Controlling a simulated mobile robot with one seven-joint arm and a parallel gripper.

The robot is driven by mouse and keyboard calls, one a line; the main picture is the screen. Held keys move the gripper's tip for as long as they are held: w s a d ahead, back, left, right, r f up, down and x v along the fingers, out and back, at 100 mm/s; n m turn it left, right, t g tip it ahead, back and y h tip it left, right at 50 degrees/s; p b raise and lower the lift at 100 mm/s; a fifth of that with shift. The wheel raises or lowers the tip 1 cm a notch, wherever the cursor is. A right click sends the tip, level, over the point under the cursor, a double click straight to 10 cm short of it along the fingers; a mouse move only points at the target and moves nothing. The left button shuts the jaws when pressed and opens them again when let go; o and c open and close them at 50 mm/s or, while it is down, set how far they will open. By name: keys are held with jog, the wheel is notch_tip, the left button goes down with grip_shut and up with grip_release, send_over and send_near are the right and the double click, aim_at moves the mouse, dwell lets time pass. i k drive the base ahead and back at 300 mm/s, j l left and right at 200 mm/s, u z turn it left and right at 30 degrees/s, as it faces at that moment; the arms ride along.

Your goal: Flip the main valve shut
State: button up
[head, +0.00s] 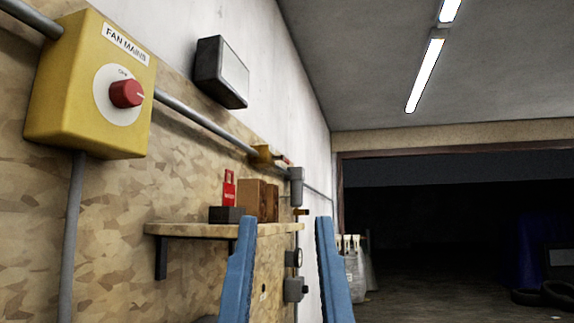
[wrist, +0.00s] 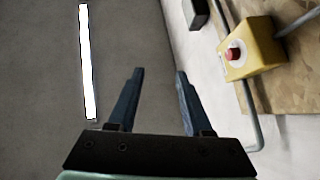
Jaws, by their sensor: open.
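A small brass-coloured valve-like fitting (head: 262,154) sits on the grey pipe that runs along the left wall, beyond the yellow box. A short lever with a reddish tip seems to stick out to its right; its exact position is too small to tell. I cannot make out any label on it. My gripper (head: 286,221) shows as two blue fingers, apart and empty, low in the head view, nearer than the fitting and below it in the picture. In the wrist view my gripper (wrist: 160,72) is also open with nothing between the fingers. The fitting does not show there.
A yellow "FAN MAINS" box (head: 92,82) with a red knob (head: 126,94) is on the wall; the box also shows in the wrist view (wrist: 262,46). A shelf (head: 190,231) holds a red tag (head: 229,190) and brown blocks (head: 252,198). A dark opening lies right.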

aim_at(282, 158)
jog(key=i+l, duration=0.7)
jog(key=i+l+u, duration=0.15)
jog(key=i+l, duration=1.15)
jog(key=l, duration=0.15)
jog(key=i+l+u, duration=0.1)
jog(key=i+l, duration=0.55)
jog(key=l, duration=0.1)
